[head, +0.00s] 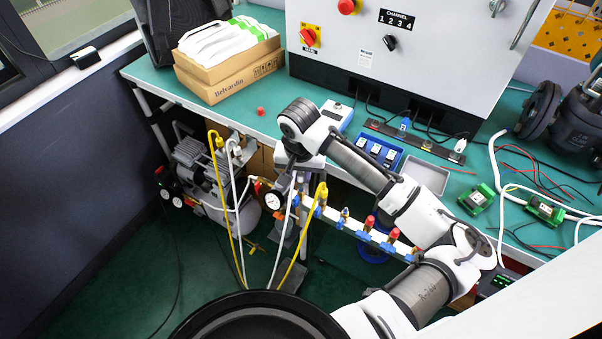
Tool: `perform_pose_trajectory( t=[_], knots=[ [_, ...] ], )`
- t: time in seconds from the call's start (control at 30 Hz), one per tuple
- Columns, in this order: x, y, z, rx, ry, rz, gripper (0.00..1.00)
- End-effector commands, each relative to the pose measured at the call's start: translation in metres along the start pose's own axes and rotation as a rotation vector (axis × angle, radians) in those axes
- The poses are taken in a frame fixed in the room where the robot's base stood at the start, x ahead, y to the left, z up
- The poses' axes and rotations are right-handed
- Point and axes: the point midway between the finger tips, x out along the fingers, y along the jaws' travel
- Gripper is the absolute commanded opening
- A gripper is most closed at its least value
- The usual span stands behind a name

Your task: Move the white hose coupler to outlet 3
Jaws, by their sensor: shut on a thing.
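My gripper (298,172) points down at the left end of the outlet manifold (353,226), below the table's front edge. It is shut at the top end of a white hose (285,228), by the white coupler. The coupler is mostly hidden by my gripper, and I cannot tell whether it is still seated on an outlet. A yellow hose coupler (321,190) stands on the manifold just right of my gripper. Farther right, several outlets follow along the bar, some with red tops (369,223). Their numbers are not legible.
A pressure gauge (273,200) sits close left of my gripper. The yellow hose (303,242) hangs near the white one. A compressor (200,165) stands under the table (270,105). A grey control cabinet (400,70) and Belvardin box (228,85) stand above.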

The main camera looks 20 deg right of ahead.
Motion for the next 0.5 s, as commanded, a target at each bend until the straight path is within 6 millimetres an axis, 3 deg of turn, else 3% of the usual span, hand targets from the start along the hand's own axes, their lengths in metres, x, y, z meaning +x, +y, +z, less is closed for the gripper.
perform_pose_trajectory(
  t=[0.5],
  knots=[
    [-0.02,-0.001,-0.003,0.001,0.001,-0.002,0.0]
  ],
)
